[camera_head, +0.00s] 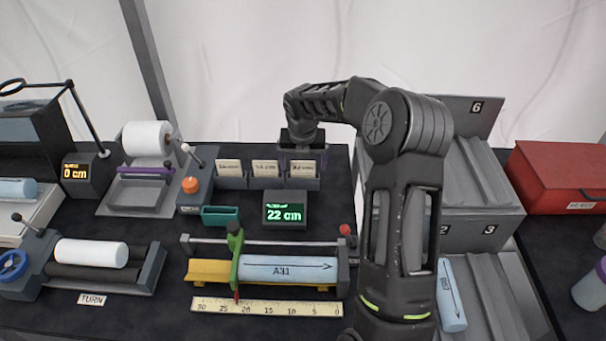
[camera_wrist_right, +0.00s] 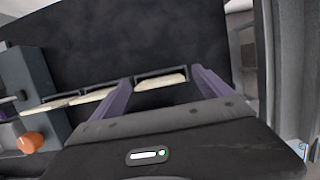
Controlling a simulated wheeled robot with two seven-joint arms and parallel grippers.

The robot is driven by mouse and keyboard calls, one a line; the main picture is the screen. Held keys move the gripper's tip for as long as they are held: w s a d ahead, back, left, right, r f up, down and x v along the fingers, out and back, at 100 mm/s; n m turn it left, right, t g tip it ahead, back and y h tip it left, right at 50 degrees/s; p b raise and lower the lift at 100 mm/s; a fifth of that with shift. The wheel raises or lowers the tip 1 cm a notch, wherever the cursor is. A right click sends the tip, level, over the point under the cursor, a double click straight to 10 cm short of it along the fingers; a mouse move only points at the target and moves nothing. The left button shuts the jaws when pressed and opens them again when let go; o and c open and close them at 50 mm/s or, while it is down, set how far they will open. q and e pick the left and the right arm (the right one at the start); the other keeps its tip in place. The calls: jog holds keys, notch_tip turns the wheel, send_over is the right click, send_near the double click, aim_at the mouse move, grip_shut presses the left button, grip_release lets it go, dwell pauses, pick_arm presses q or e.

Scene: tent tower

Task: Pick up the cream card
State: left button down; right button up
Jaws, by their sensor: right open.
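Three cream-coloured cards stand in a row of grey holders at the back middle: a left card (camera_head: 228,167), a middle card (camera_head: 265,168) and a right card (camera_head: 302,169). Their small print is too blurred to read. My right gripper (camera_head: 301,152) points down just behind and above the right card, open and empty. In the right wrist view its two purple fingers (camera_wrist_right: 160,92) stand apart, with the top of the right card (camera_wrist_right: 160,81) showing between them. Whether they touch it cannot be told. My left gripper is not in view.
A green display (camera_head: 285,211) reading 22 cm stands in front of the holders. An orange knob (camera_head: 190,184) is to their left. A blue tube marked A31 (camera_head: 285,268) lies in a yellow trough. A grey stepped rack (camera_head: 480,235) stands right of my arm.

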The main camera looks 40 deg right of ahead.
jog(key=shift+w+d+f, duration=0.1)
jog(key=shift+w+f, duration=0.05)
jog(key=shift+f, duration=0.4)
jog(key=shift+c, duration=0.3)
jog(key=c, duration=1.3)
